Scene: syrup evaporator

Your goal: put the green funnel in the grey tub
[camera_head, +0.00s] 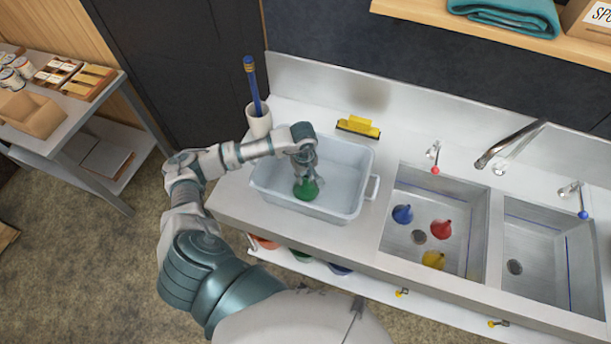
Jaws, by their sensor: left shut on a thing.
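The grey tub (345,182) is a pale rectangular basin with side handles, standing on the steel counter left of the sinks. My left gripper (306,180) points down inside the tub's outline and is shut on the green funnel (306,190). The funnel is within the tub's outline, near its front side. I cannot tell whether the funnel touches the tub's floor. The gripper covers the funnel's upper part. My right gripper is not in view.
The left sink holds a blue funnel (402,214), a red funnel (441,229) and a yellow funnel (433,260). The right sink (540,262) is empty. A white cup (259,122) with a blue brush stands behind the tub's left corner. A yellow squeegee (358,127) lies behind the tub.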

